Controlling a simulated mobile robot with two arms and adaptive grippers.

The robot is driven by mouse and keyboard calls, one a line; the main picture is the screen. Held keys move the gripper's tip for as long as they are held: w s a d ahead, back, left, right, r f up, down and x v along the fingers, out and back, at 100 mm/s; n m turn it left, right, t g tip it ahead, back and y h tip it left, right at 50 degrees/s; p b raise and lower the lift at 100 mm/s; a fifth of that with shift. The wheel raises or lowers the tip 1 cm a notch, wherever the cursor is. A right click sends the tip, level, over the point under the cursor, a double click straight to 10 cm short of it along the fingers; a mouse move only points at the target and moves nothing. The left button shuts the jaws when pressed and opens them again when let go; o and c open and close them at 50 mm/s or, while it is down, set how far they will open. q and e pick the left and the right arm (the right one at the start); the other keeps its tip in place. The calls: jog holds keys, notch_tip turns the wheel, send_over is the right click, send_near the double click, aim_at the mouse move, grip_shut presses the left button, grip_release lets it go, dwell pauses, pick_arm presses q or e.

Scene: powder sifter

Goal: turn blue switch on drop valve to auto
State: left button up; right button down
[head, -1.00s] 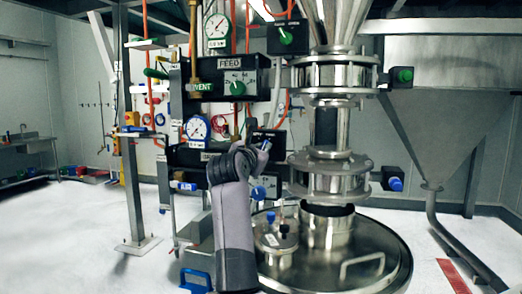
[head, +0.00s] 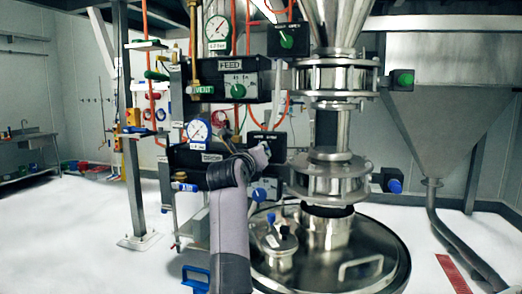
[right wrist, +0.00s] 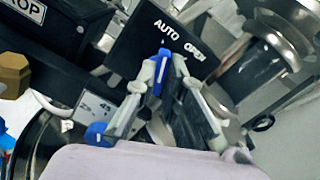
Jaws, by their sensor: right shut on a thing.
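The drop valve's dark switch box with white AUTO and OPEN lettering (right wrist: 145,48) fills the top middle of the right wrist view. Its blue switch (right wrist: 160,68) sits between the fingertips of my right gripper (right wrist: 170,72), which is shut on it. The switch's upper end lies just below the word AUTO; its exact angle is partly hidden by the fingers. In the head view my right gripper (head: 263,150) reaches the small black box (head: 279,146) right of the DROP panel (head: 205,168), and the switch is hidden there. My left gripper is not in view.
Another blue knob (head: 258,194) is on a panel below. Steel sifter pipework (head: 328,178) stands close on the right, above a round lid (head: 330,265). The FEED panel (head: 230,80) with a green knob is above. Open floor lies left.

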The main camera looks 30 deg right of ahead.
jog(key=shift+r+n, duration=0.15)
jog(key=shift+n, duration=0.45)
jog(key=c, duration=1.7)
grip_release()
jog(key=shift+a, duration=0.1)
jog(key=v, duration=0.7)
jog(key=shift+s+a, duration=0.15)
